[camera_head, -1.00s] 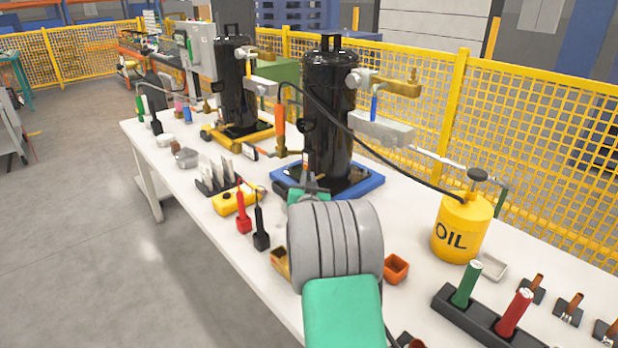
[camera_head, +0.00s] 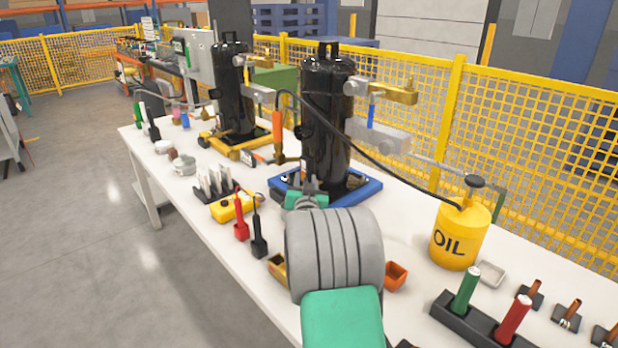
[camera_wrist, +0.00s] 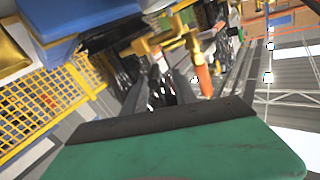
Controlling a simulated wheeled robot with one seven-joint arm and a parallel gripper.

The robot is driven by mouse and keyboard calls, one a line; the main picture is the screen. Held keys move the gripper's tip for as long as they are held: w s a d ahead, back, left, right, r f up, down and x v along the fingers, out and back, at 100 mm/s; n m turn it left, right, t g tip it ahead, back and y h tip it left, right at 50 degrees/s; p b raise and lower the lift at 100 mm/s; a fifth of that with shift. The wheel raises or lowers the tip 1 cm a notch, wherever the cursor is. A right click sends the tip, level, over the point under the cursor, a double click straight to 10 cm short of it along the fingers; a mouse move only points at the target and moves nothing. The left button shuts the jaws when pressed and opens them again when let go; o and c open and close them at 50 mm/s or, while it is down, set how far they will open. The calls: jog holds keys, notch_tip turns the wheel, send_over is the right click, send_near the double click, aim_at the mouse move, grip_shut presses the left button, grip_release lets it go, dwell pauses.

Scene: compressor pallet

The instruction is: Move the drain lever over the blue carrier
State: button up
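The blue carrier (camera_head: 352,197) stands on the white table under a tall black cylinder (camera_head: 327,110). An upright orange-handled lever (camera_head: 277,112) on a brass fitting, at the cylinder's left, looks like the drain lever. An orange handle also shows in the wrist view (camera_wrist: 204,80), right of my fingers. My gripper (camera_head: 309,184) is in front of the carrier's near side, lower than the orange handle and apart from it. In the wrist view my two grey fingers (camera_wrist: 161,88) stand apart with nothing clearly held between them. My wrist hides part of the carrier's front.
A second black cylinder on a yellow carrier (camera_head: 238,146) stands behind left. A black hose arcs to the yellow oil can (camera_head: 459,238) at right. A blue lever (camera_head: 371,113) hangs from the brass pipe. Red and black probes (camera_head: 241,228) and a yellow meter lie left of my wrist.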

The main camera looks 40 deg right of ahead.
jog(key=s+a+r+p, duration=0.2)
jog(key=s+a+r, duration=0.5)
jog(key=s+r, duration=0.4)
jog(key=shift+s+a+r, duration=0.15)
jog(key=shift+s+a, duration=0.15)
jog(key=shift+s, duration=0.1)
jog(key=a+n+g+y+p, duration=0.35)
jog(key=a+y+p, duration=0.5)
jog(key=a, duration=0.75)
jog(key=s+a+n+g+y+p, duration=0.2)
jog(key=s+a+n+g+p, duration=0.4)
jog(key=s+a, duration=0.8)
jog(key=a+g+p, duration=0.1)
jog(key=a+p, duration=0.1)
jog(key=shift+s+n+p, duration=0.3)
jog(key=shift+n+p, duration=0.05)
jog(key=shift+p, duration=0.05)
